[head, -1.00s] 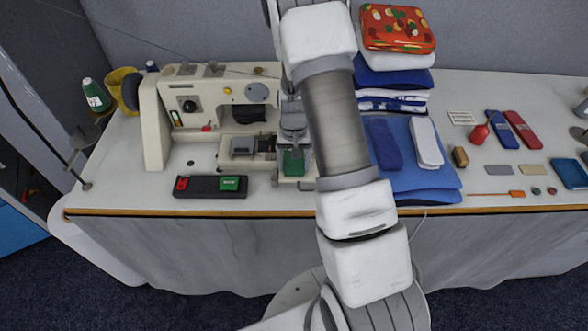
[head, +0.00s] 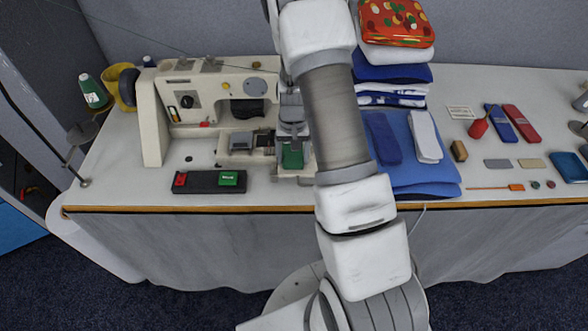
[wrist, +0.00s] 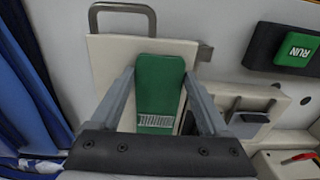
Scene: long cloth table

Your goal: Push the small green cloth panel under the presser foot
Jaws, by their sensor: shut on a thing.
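The small green cloth panel (head: 292,157) lies on the pale plate at the right end of the sewing machine (head: 205,95). In the wrist view the panel (wrist: 160,88) is flat on that plate, with a light stitched patch at its near end. My gripper (wrist: 159,72) has one finger along each long side of it and is shut on it. In the head view my gripper (head: 292,130) is partly hidden by my arm. I cannot clearly make out the presser foot in either view.
A control box with a green RUN button (head: 228,178) sits in front of the machine; the button also shows in the wrist view (wrist: 297,50). Folded blue cloth (head: 425,180) lies right of my arm. A metal loop (wrist: 122,10) stands at the plate's edge.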

